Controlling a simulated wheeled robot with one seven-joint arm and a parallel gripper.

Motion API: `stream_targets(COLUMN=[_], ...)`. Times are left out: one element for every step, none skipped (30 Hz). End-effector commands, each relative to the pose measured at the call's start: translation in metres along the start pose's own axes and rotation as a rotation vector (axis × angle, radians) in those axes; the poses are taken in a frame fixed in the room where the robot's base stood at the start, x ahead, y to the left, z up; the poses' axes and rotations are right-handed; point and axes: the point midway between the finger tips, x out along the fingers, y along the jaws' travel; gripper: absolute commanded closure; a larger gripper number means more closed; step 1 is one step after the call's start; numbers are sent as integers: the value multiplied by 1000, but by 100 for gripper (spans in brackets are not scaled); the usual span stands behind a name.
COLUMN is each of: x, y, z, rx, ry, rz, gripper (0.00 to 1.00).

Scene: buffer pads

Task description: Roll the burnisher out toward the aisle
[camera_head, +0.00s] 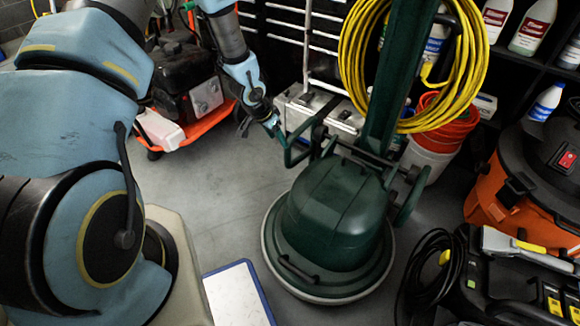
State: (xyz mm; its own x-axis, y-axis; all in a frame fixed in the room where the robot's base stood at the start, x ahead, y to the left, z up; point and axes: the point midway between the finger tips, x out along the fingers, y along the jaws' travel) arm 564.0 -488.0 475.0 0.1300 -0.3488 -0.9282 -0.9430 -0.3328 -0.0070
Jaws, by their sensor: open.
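The burnisher (335,215) is a dark green floor machine with a round base and a tall green handle column. It stands upright on the grey floor, in the middle of the head view. A coiled yellow cord hangs on its column. My gripper (270,122) is small in the view, at the upper left of the burnisher, beside a green bar on its left side. The jaws are open. I cannot tell whether a fingertip touches the bar. The top of the column is cut off by the frame.
An orange vacuum (500,205) and a black cased machine (510,275) crowd the right. A red bucket (445,120) stands behind. A black and orange engine unit (190,90) is at the upper left. A blue-edged white panel (237,295) lies in front. Floor left of the burnisher is clear.

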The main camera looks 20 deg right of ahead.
Motion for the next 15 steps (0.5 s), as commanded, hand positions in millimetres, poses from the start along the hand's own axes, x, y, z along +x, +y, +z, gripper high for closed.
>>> stream_targets(x=[12, 16, 20, 22, 26, 30, 34, 38, 46, 51, 57, 65, 71, 76, 84], y=[6, 8, 9, 10, 10, 10, 10, 10, 11, 11, 11, 11, 11, 11, 11], z=[0, -1, -1, -2, -2, -2, -1, -1, -1, -1, -1, -1, -1, -1, -1], rx=[14, 20, 25, 27, 27, 27, 26, 26, 26, 27, 26, 26, 26, 26, 25], ry=[6, 8, 10, 11, 12, 11, 11, 11, 10, 10, 10, 10, 10, 10, 10], rz=[11, 15, 19, 20, 21, 21, 21, 21, 21, 21, 21, 21, 21, 20, 20], gripper=[41, 41, 41, 41, 41, 41, 41, 41, 41, 41, 41, 41, 41, 41, 41])
